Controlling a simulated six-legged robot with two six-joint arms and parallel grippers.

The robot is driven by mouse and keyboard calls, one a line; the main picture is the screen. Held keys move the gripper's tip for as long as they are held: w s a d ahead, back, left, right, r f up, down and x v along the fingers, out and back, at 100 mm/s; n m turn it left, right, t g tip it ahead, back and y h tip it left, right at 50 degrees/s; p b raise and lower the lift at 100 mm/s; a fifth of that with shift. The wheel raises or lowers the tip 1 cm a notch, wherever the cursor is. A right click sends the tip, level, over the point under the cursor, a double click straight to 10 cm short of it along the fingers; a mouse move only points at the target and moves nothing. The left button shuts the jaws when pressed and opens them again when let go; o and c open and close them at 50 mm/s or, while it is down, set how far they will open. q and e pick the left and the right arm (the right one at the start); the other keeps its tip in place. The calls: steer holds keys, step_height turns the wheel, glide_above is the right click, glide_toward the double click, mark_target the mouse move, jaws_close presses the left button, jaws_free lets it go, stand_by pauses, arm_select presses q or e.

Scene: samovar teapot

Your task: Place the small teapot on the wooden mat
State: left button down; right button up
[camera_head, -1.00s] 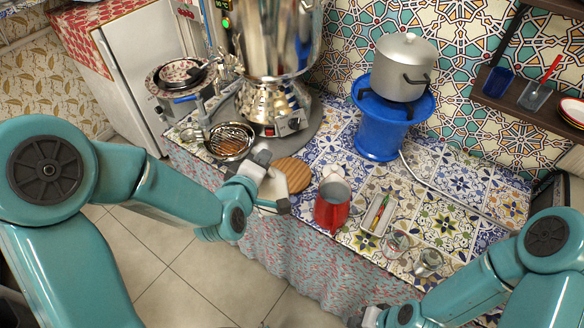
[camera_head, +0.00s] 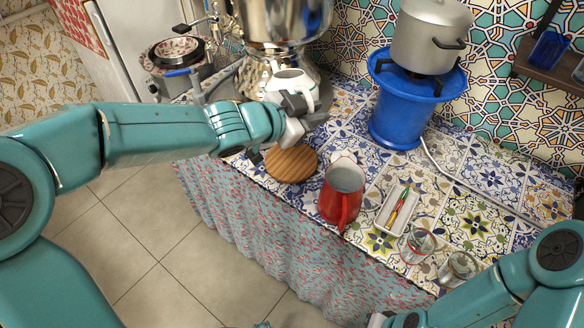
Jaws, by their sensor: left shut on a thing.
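The small white teapot (camera_head: 290,80) is in front of the samovar's lower body, with its handle on the right side. My left gripper (camera_head: 304,113) is shut on it, at the handle side, and partly hides it. The teapot appears raised above the counter, though its underside is hidden. The round wooden mat (camera_head: 291,164) lies bare on the tiled counter, in front of and below the teapot. My right arm shows at the lower right; its gripper (camera_head: 376,320) is cut by the bottom edge, and its fingers cannot be made out.
The steel samovar (camera_head: 285,20) stands behind the teapot. A red pitcher (camera_head: 341,196) stands right of the mat, then a tray with pens (camera_head: 397,209) and glasses (camera_head: 417,245). A blue stand (camera_head: 398,122) carries a grey pot (camera_head: 430,38). The counter's front edge runs close to the mat.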

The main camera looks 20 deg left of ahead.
arm_select(q)
steer(key=a+f+m+b, duration=0.1)
steer(key=w+f+m+h+b, duration=0.1)
steer(key=m, duration=0.1)
steer(key=shift+w+a+f, duration=0.15)
steer(key=shift+a+f, duration=0.1)
steer(key=shift+a, duration=0.1)
steer(key=shift+f+m+b, duration=0.25)
steer(key=shift+m+b, duration=0.05)
step_height(320, 180, down, 18)
steer(key=b, duration=0.7)
steer(key=shift+f, duration=0.1)
steer(key=shift+w+f, duration=0.1)
steer(key=shift+f, duration=0.3)
steer(key=shift+r, duration=0.1)
arm_select(e)
step_height(320, 180, down, 12)
steer(key=shift+s, duration=0.15)
